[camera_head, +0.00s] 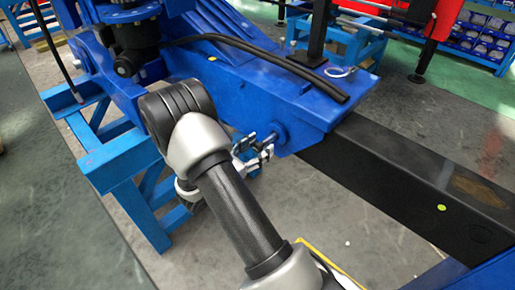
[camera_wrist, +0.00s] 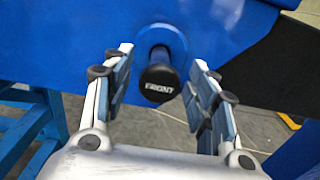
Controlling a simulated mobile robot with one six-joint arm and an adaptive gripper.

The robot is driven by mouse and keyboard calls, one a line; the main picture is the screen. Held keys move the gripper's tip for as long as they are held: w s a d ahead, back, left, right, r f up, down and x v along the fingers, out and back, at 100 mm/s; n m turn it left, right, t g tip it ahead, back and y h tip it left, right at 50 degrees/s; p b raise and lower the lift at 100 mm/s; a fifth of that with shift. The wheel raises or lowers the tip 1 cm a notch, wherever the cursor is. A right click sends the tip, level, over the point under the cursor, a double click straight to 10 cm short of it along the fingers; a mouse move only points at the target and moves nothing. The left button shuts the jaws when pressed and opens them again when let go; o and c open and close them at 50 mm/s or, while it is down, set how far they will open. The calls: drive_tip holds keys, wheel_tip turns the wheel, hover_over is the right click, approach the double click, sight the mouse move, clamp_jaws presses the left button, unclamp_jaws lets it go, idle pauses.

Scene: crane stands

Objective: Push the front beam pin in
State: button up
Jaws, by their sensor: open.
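The front beam pin (camera_wrist: 160,82) sticks out of the side of the blue beam (camera_wrist: 60,35). Its dark round end faces the wrist camera and reads "FRONT". A blue round collar (camera_wrist: 165,40) surrounds its base on the beam. My gripper (camera_wrist: 160,57) is open, with one finger on each side of the pin and a visible gap on both sides. In the head view my gripper (camera_head: 254,150) is at the side of the blue beam (camera_head: 255,95), close to the collar (camera_head: 278,132). The pin's end is hard to make out there.
A black beam (camera_head: 400,175) runs out of the blue one to the right. A light-blue stand (camera_head: 115,165) supports the blue beam at left. Black hoses (camera_head: 260,55) lie on top. Grey floor (camera_head: 330,220) is open below my gripper.

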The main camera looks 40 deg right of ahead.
clamp_jaws()
idle(0.6)
